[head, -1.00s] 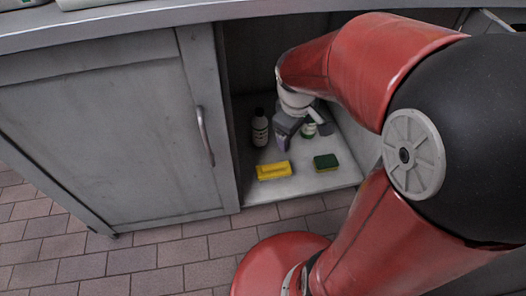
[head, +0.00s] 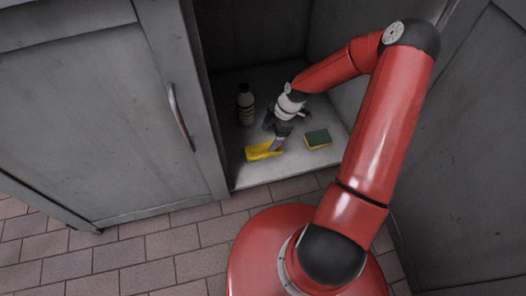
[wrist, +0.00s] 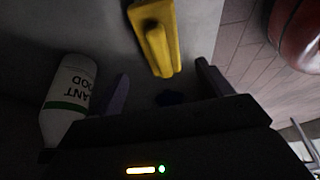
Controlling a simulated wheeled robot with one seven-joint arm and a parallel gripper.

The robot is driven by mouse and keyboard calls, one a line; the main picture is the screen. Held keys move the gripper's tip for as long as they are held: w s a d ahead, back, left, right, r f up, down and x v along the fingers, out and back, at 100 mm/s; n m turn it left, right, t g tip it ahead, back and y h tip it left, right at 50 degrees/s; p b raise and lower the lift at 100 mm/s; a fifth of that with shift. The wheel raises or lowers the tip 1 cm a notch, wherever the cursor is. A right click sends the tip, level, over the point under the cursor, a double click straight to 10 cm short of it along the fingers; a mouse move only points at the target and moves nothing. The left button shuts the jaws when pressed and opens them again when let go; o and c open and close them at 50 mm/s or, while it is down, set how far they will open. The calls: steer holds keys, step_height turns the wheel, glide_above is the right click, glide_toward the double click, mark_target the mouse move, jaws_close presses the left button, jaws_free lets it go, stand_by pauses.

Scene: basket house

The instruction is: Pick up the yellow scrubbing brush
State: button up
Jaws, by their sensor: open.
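The yellow scrubbing brush (head: 258,152) lies on the cabinet floor near its front edge, left of the sponge. My gripper (head: 275,146) is over its right part in the head view, fingers pointing down, and hides some of it. In the wrist view the yellow brush (wrist: 158,40) is at the top centre, with a raised handle along it. The open fingers of my gripper (wrist: 165,86) are spread to either side below it, with nothing between them. I cannot tell whether the fingers touch the brush.
A dark-capped bottle (head: 246,106) stands behind and left of the brush. A green and yellow sponge (head: 318,139) lies to the right. A white plant-food bottle (wrist: 70,98) is close beside the left finger. The cabinet door (head: 90,110) bounds the left.

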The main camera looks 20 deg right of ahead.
mark_target(264, 145)
steer(key=shift+b+x, duration=0.75)
steer(key=shift+x, duration=2.65)
steer(key=shift+s+f, duration=0.15)
steer(key=shift+f, duration=0.1)
steer(key=shift+c, duration=0.5)
steer(key=c, duration=1)
step_height(264, 145, up, 20)
steer(key=p, duration=0.4)
steer(key=shift+r, duration=0.25)
